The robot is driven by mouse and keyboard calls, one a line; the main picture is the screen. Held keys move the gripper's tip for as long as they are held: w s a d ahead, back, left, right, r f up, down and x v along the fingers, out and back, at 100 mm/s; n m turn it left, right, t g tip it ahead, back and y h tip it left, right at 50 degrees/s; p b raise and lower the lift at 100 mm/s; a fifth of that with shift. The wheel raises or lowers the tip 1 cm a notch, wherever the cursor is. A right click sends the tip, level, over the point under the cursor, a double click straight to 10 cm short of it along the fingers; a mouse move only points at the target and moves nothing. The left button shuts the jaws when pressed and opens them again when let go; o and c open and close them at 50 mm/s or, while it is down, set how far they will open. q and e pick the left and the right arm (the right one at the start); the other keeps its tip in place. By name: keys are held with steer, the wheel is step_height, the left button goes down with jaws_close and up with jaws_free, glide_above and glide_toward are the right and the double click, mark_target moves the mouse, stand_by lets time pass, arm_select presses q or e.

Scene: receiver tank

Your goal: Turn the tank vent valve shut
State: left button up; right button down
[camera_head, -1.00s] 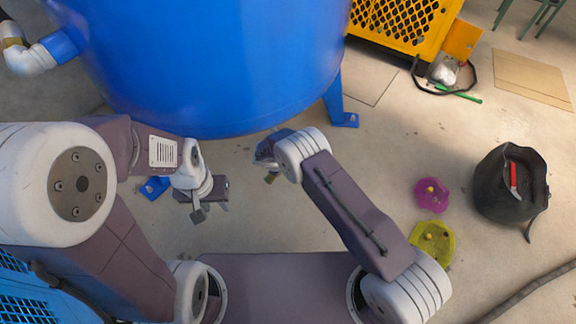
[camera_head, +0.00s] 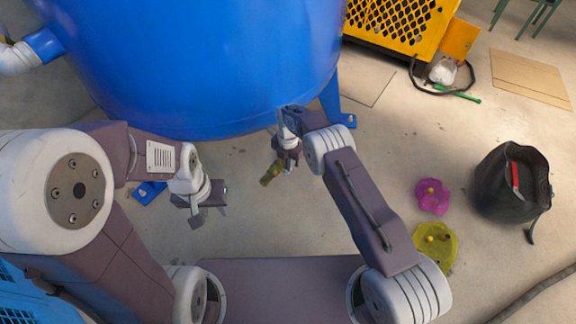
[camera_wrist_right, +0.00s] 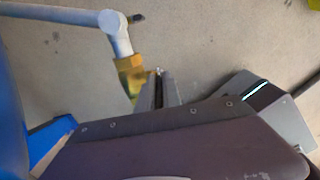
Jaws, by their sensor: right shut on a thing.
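The big blue tank (camera_head: 200,65) fills the top left of the head view. The vent valve's yellow part (camera_head: 267,180) shows small and low in front of the tank. In the right wrist view the yellow valve part (camera_wrist_right: 129,72) hangs at the end of a white pipe. My right gripper (camera_head: 278,168) is at the yellow part; in the wrist view its narrow fingers (camera_wrist_right: 160,78) are close together, shut at the yellow part's right edge. The exact grip is partly hidden. My left gripper (camera_head: 198,208) is away to the left, with no valve at it; its jaw gap is unclear.
A white pipe elbow (camera_head: 17,58) joins the tank at far left. A blue tank leg (camera_head: 334,103) stands right of my right gripper. A yellow cage (camera_head: 398,25), a black bucket (camera_head: 508,190) and magenta and yellow patches lie further right. The floor between is mostly clear.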

steer(key=shift+w, duration=0.2)
steer(key=c, duration=1.8)
jaws_free()
steer(key=shift+c, duration=0.2)
steer(key=shift+s, duration=0.1)
step_height(320, 180, up, 9)
steer(key=p, duration=0.4)
steer(key=shift+p, duration=0.35)
